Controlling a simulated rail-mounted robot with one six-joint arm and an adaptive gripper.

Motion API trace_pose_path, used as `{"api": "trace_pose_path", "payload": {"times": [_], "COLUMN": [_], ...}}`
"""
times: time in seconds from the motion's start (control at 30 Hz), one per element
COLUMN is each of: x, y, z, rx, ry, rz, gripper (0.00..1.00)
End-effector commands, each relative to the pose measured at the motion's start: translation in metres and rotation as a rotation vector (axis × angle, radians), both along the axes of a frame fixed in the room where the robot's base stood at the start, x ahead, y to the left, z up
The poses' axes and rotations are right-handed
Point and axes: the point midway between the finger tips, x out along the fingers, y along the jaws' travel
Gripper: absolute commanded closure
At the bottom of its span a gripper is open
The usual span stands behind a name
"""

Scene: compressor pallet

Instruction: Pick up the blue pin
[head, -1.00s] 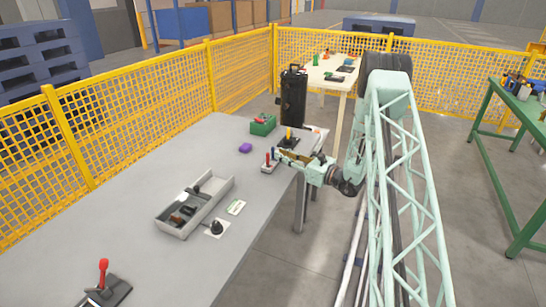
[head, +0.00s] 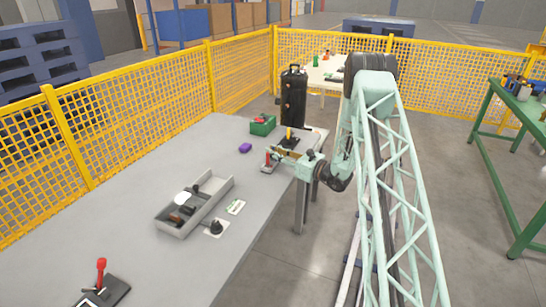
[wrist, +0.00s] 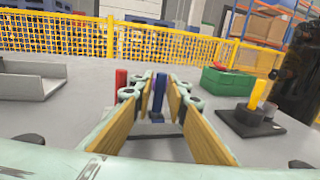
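The blue pin (wrist: 158,94) stands upright between the two fingertips in the wrist view. My gripper (wrist: 157,98) is open, with gaps between its tan-padded fingers and the pin. The pin's foot is at a small dark base. A red pin (wrist: 121,79) stands just outside the left finger, and it also shows in the head view (head: 267,157). In the head view my gripper (head: 276,153) is low over the far right edge of the grey table; I cannot make out the blue pin there.
A yellow pin on a black base (wrist: 257,95) and a green bin (wrist: 228,82) stand right of the fingers. A black case (head: 293,97) stands behind.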

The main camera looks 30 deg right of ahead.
Motion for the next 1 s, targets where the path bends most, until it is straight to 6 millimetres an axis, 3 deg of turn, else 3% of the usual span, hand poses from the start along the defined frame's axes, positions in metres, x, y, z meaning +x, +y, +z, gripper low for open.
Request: {"api": "trace_pose_path", "payload": {"times": [0.37, 0.57, 1.0], "x": [-0.0003, -0.0003, -0.0002], "y": [-0.0001, -0.0001, -0.0003], "z": [0.0000, 0.0000, 0.0042], "rx": [0.000, 0.000, 0.000], "ry": [0.000, 0.000, 0.000], "rz": [0.000, 0.000, 0.000], "gripper": [0.86, 1.00, 1.00]}}
